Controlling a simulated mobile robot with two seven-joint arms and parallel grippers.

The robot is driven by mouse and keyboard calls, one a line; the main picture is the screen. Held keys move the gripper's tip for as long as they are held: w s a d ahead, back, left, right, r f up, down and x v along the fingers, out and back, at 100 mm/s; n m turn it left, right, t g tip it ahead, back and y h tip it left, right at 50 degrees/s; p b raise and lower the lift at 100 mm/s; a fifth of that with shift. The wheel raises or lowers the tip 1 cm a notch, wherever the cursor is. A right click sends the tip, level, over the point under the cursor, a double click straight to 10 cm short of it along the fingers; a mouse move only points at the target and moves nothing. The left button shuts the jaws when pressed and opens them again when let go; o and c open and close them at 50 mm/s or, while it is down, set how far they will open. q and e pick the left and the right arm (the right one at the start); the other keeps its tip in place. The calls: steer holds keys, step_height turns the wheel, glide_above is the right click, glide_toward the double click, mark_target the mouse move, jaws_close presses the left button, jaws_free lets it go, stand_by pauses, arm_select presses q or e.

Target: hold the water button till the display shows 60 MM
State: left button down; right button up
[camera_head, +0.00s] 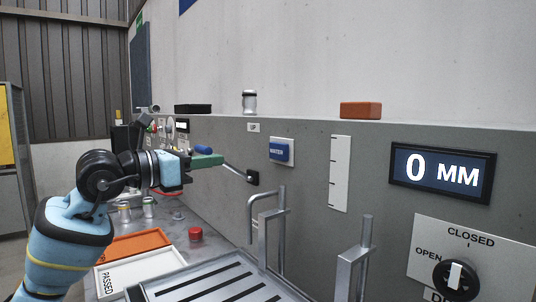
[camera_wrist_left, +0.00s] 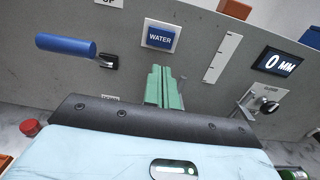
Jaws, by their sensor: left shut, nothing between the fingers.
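The blue WATER button (camera_head: 279,151) sits in a white plate on the grey panel; it also shows in the left wrist view (camera_wrist_left: 160,38). The display (camera_head: 442,174) reads 0 MM, and it reads the same in the left wrist view (camera_wrist_left: 277,64). My left gripper (camera_head: 221,159), with green fingers, is shut and empty, to the left of the button in the head view. In the left wrist view its fingers (camera_wrist_left: 160,70) point up toward the button from just below it. Contact cannot be made out. My right gripper is not in view.
A lever with a blue grip (camera_wrist_left: 66,45) juts from the panel near the button. Bent metal handles (camera_head: 265,212) stand below. A knob (camera_head: 456,278) marked OPEN and CLOSED is at right. A white PASSED tray (camera_head: 140,272) and a red button (camera_head: 195,234) are at lower left.

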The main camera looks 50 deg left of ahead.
arm_select(q)
steer(key=p, duration=0.2)
glide_toward(276, 152)
steer(key=w, duration=0.1)
steer(key=shift+w+d+r, duration=0.15)
steer(key=shift+w+d, duration=0.05)
steer(key=shift+w, duration=0.65)
steer(key=shift+w+d+p, duration=0.1)
steer(key=shift+w+p, duration=0.9)
steer(key=shift+w, duration=0.05)
steer(key=shift+w+p, duration=0.55)
steer(key=shift+w, duration=0.1)
steer(key=shift+w+d, duration=0.1)
steer(key=shift+w, duration=0.25)
